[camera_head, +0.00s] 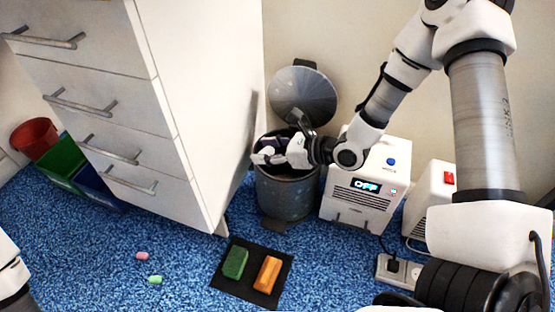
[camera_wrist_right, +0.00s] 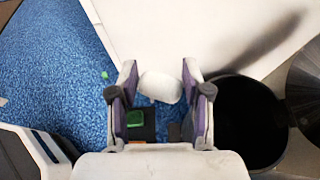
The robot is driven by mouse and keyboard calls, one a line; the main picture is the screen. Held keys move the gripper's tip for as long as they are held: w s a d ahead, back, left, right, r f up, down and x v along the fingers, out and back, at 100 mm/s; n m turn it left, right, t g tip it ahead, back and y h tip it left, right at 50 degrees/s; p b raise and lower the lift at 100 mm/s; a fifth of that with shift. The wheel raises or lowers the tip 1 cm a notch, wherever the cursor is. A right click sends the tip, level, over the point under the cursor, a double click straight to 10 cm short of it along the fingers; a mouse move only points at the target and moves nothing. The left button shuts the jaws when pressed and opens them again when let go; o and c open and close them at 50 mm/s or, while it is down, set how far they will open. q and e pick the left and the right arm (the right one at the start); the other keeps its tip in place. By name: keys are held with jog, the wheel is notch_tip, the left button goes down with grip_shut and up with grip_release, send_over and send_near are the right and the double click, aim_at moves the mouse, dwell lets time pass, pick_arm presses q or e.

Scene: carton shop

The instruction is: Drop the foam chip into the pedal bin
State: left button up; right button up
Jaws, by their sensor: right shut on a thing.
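The pedal bin (camera_head: 285,196) is a dark grey round bin standing against the wall, with its lid (camera_head: 303,95) raised. Its dark opening (camera_wrist_right: 245,125) shows in the right wrist view, to the right of my gripper. My right gripper (camera_head: 262,152) is above the bin's left rim in the head view. It also shows in the right wrist view (camera_wrist_right: 158,95), shut on a white foam chip (camera_wrist_right: 160,86) between its fingertips. In the head view I cannot clearly separate the chip from the pale fingertips. My left gripper is out of view.
A white drawer cabinet (camera_head: 188,110) stands close left of the bin, and a white box reading OFF (camera_head: 362,205) close right. A black mat (camera_head: 252,271) with a green and an orange block lies in front. Pink (camera_head: 142,256) and green (camera_head: 155,279) small pieces lie on the carpet.

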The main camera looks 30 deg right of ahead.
jog(key=w+d+f+m+t+h+b, duration=0.2)
jog(key=w+d+f+m+h+b, duration=0.2)
jog(key=w+d+f+m+h, duration=0.5)
jog(key=w+d+f+h, duration=0.1)
jog(key=w+d+f, duration=0.1)
jog(key=d, duration=0.4)
jog(key=shift+w+d+f+t, duration=0.2)
jog(key=shift+f+t, duration=0.2)
jog(key=shift+f, duration=0.25)
notch_tip(320, 180, down, 6)
jog(key=b, duration=0.3)
jog(key=shift+r, duration=0.1)
jog(key=o, duration=0.8)
jog(key=shift+c, duration=0.2)
jog(key=v, duration=1.2)
jog(key=shift+a, duration=0.25)
